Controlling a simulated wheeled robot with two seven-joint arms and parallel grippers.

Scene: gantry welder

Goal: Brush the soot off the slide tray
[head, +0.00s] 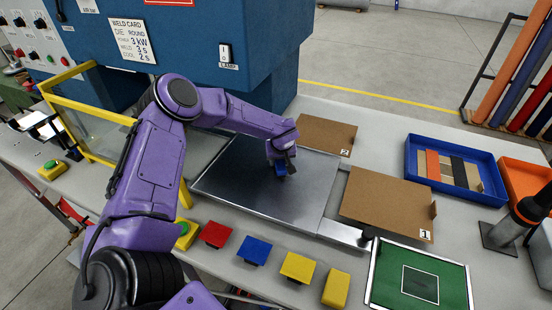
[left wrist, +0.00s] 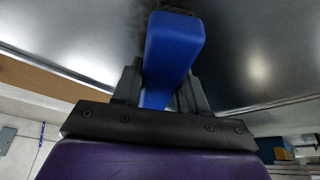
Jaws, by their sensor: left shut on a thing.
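The slide tray (head: 240,210) is a flat grey metal plate in front of the blue machine; it also fills much of the left wrist view (left wrist: 240,65). My left gripper (head: 281,165) is over the tray's back right part, shut on a blue brush (head: 281,171). In the left wrist view the brush's blue handle (left wrist: 172,45) sits between the two dark fingers, with dark bristles (left wrist: 178,10) at the top edge, at or close to the metal. I cannot tell whether they touch. No distinct soot patch stands out from the tray's shading and reflections. My right gripper is not in view.
Cardboard panels marked 1 (head: 388,200) and 2 (head: 325,135) lie right of the tray. A blue bin (head: 455,190) with strips and a green mat (head: 452,285) are farther right. Coloured blocks (head: 256,249) line the front. The blue machine (head: 240,90) stands behind; a yellow guard frame (head: 70,74) is left.

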